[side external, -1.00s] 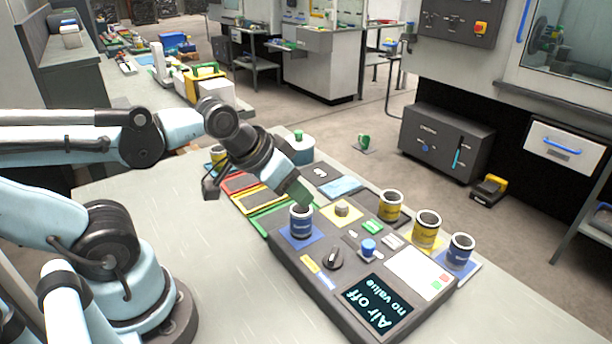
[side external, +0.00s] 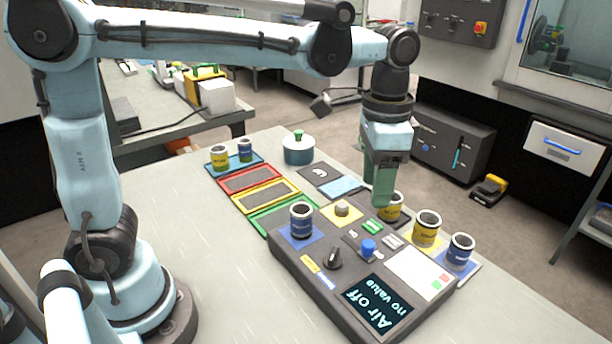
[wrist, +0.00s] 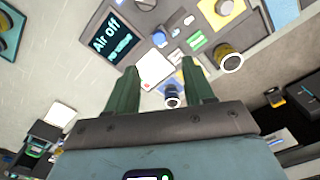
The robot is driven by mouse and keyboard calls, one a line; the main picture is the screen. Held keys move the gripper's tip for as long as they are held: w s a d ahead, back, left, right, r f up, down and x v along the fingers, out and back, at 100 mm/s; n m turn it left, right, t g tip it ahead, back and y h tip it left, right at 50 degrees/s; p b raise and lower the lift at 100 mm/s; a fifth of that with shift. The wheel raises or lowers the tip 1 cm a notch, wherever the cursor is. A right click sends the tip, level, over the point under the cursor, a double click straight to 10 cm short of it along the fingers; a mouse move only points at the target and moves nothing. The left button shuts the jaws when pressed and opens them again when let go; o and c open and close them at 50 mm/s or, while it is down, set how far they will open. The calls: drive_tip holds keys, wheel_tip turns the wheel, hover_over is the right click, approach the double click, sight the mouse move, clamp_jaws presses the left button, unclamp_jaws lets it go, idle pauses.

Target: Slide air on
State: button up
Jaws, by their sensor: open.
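The dark control panel (side external: 310,285) lies on the table, and its screen (side external: 379,304) reads "Air off" and "no value".
Yellow-banded cups (side external: 427,230) and another blue one (side external: 460,252) stand along the far right edge, one partly behind my gripper. Coloured trays (side external: 250,180) and a lidded pot (side external: 298,150) lie behind. The front-left table is clear.

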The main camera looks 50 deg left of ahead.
sight(369, 243)
wheel_tip(369, 243, down, 12)
drive_tip(key=shift+d+f, duration=0.1)
idle(0.6)
drive_tip(key=shift+c, duration=0.4)
clamp_jaws()
